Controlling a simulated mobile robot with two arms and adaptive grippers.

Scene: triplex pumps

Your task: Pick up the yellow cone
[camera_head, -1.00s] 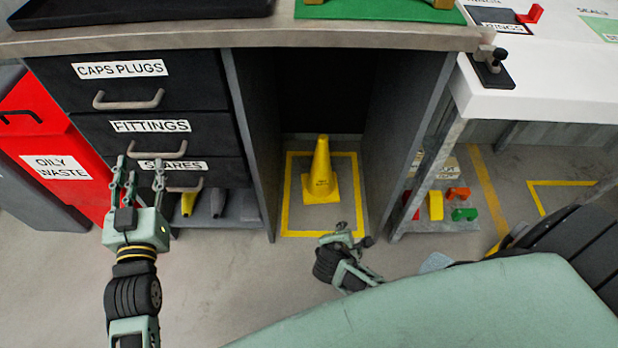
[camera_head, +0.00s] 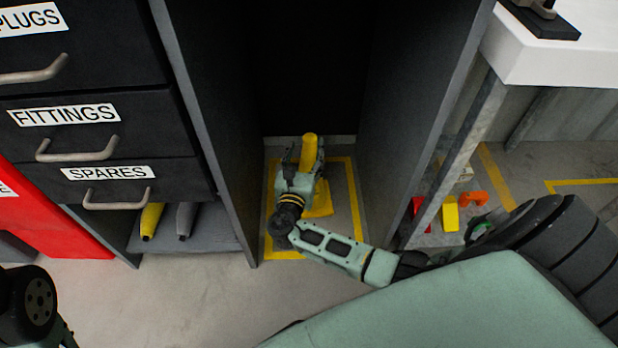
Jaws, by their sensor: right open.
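Part of the cone's yellow base shows to the right of the gripper. At the lower left corner only a piece of my left arm shows; its gripper is out of view.
Dark side panels (camera_head: 207,130) bound the bay closely on both sides. A yellow floor outline (camera_head: 356,200) surrounds the cone. Coloured blocks (camera_head: 450,213) lie on a shelf at the right.

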